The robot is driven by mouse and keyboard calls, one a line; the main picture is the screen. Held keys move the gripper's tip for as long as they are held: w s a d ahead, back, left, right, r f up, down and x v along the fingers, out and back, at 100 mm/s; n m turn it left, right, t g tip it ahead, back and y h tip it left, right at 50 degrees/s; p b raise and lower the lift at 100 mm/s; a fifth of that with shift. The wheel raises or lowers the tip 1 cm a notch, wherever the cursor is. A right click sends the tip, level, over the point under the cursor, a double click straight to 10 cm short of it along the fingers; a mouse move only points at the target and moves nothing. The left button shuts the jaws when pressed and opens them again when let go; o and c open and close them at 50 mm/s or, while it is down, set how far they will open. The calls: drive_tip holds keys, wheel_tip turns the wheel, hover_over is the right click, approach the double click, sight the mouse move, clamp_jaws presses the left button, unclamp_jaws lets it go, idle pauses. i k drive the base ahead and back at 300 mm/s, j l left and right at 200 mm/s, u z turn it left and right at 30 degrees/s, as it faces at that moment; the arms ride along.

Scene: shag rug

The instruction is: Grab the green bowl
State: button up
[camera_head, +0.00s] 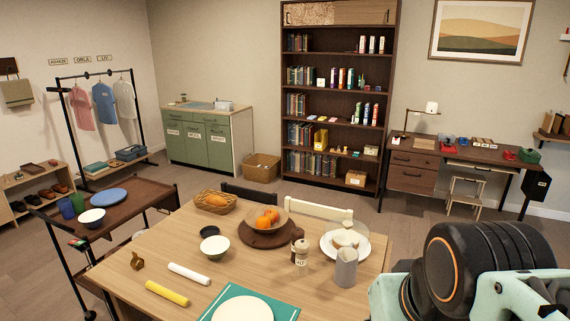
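A small bowl (215,247) with a pale inside and a greenish outer wall stands upright on the wooden table, left of the middle. A small dark bowl (210,232) sits just behind it. The two look very close, and I cannot tell whether they touch. My gripper is not in view. Only a black and mint part of my arm shows at the lower right, well to the right of the bowls.
The table (150,262) also holds a bread basket (209,202), a fruit bowl on a round board (268,238), a grey pitcher (345,268), a shaker (301,253), white and yellow rolls (167,292), and a plate on a green mat (285,310). A cart (140,195) stands left.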

sight(215, 247)
drive_tip(key=z, duration=0.25)
drive_tip(key=i+j+z, duration=0.1)
drive_tip(key=j+z, duration=0.9)
drive_tip(key=j, duration=1.9)
drive_tip(key=i+z, duration=0.05)
drive_tip(key=i, duration=0.05)
